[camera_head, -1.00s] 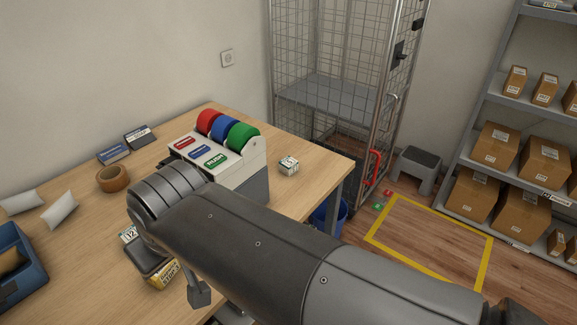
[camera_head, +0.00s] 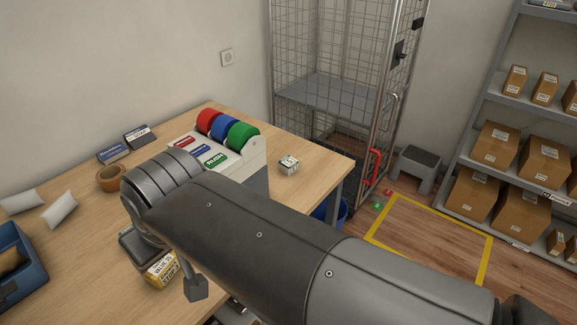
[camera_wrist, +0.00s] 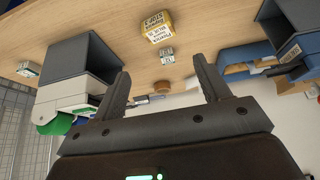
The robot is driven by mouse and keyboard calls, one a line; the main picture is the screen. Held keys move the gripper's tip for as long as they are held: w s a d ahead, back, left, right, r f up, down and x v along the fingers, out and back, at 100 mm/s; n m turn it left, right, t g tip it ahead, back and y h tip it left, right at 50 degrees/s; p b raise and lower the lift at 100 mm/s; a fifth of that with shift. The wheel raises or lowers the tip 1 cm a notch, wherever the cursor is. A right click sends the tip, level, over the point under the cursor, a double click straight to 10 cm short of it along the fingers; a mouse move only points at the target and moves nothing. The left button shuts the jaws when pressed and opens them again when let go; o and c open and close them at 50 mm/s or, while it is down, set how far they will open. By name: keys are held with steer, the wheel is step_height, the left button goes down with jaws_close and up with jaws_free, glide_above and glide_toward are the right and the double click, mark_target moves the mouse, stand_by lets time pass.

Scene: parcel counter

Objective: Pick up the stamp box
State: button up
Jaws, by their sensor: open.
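The stamp box is a small yellow box with a white printed label (camera_head: 160,270). It sits on the wooden table near its front edge in the head view, partly covered by a dark part of my arm. It also shows upright on the table in the wrist view (camera_wrist: 156,26), ahead of the fingers at top centre. My gripper (camera_wrist: 162,73) is open, with nothing between its two fingers, and apart from the box. In the head view my arm hides most of the gripper.
A small white labelled box (camera_wrist: 167,55) is close to the stamp box. The label dispenser with coloured rolls (camera_head: 228,135), tape roll (camera_head: 111,179), another small white box (camera_head: 288,165) and blue bin (camera_head: 22,270) stand on the table (camera_head: 85,235).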

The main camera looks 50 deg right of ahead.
steer(key=w+d+r+m+g, duration=0.2)
steer(key=w+d+r+m, duration=0.75)
steer(key=d+m, duration=0.25)
steer(key=m+g, duration=0.4)
steer(key=m, duration=2.1)
glide_above(289, 160)
step_height(289, 160, down, 6)
steer(key=f, duration=1.9)
steer(key=shift+s+d+f, duration=0.1)
steer(key=shift+s+f, duration=0.15)
steer(key=shift+s, duration=0.15)
steer(key=f, duration=0.6)
steer(key=shift+w+a+f, duration=0.25)
steer(key=shift+w, duration=0.15)
